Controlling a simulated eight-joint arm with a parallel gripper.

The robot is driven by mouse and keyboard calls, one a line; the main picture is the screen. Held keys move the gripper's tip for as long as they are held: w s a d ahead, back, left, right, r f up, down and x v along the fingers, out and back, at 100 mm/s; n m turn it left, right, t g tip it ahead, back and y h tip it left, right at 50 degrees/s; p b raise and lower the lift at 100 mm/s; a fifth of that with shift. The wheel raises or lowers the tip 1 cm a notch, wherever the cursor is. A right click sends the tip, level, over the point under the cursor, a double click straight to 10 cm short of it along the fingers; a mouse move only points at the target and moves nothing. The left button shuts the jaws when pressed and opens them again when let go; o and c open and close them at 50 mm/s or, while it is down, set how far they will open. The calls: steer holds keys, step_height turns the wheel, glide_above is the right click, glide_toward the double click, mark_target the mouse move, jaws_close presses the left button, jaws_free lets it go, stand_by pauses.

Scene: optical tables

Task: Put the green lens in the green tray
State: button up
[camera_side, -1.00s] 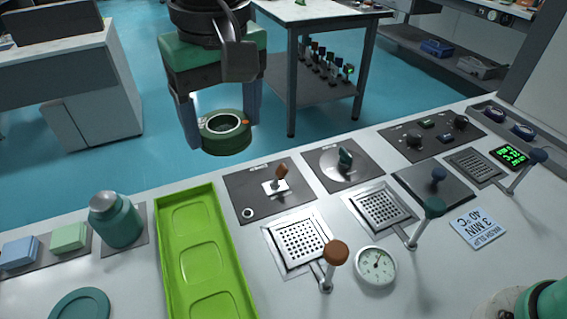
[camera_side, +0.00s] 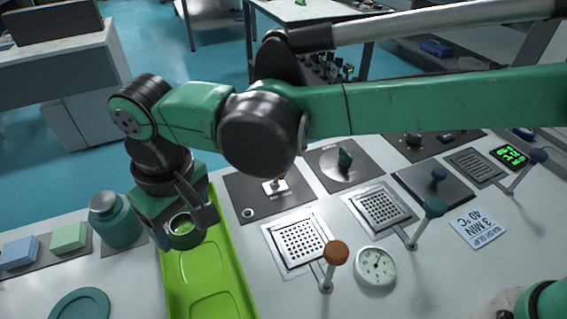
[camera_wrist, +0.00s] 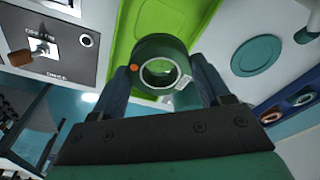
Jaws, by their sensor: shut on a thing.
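The green lens, a dark green ring around clear glass, shows in the wrist view (camera_wrist: 160,52) between both fingers. In the side view the lens (camera_side: 181,226) is partly hidden by my gripper. My gripper (camera_wrist: 168,85) is shut on the lens; it also shows in the side view (camera_side: 182,228), pointing down over the far part of the tray. The bright green tray (camera_side: 240,290) is long, with shallow square recesses. It also shows in the wrist view (camera_wrist: 190,14), behind the lens. I cannot tell whether the lens touches the tray.
A green jar (camera_side: 118,222) stands close left of the tray. A teal disc (camera_side: 80,304) lies at the front left. A perforated plate (camera_side: 302,243) with an orange-knobbed lever (camera_side: 335,253) and a dial gauge (camera_side: 376,266) are to the right.

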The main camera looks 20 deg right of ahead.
mark_target(200, 261)
step_height(200, 261, down, 8)
steer(key=shift+f, duration=0.1)
stand_by(0.4)
steer(key=o, duration=1.4)
steer(key=shift+f, duration=0.1)
